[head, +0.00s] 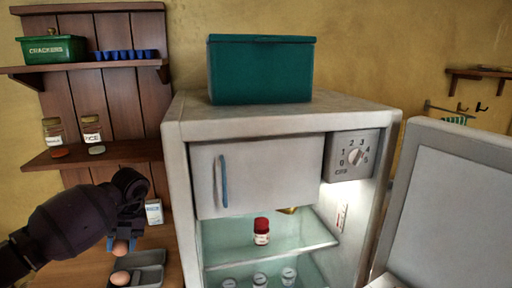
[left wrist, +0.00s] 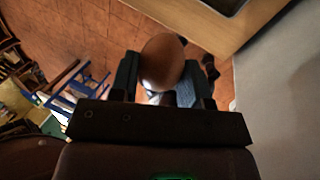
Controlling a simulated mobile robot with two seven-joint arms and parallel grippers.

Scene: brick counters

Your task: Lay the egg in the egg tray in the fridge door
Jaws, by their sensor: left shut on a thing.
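My left gripper (head: 124,238) is shut on a brown egg (head: 120,248), held above the grey tray on the counter. In the left wrist view the egg (left wrist: 162,62) sits between the two fingers, with the floor far below. The fridge (head: 182,180) stands open to the right of the gripper. Its door (head: 450,200) is swung out at the right, showing a pale panel. I cannot make out the egg tray in the door. My right gripper is not in view.
A grey tray (head: 150,258) on the wooden counter holds another egg (head: 121,278). The fridge's left side wall stands between the gripper and the door. Inside are a red-capped jar (head: 261,232) and several lidded jars below. A green box (head: 262,70) stands on top.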

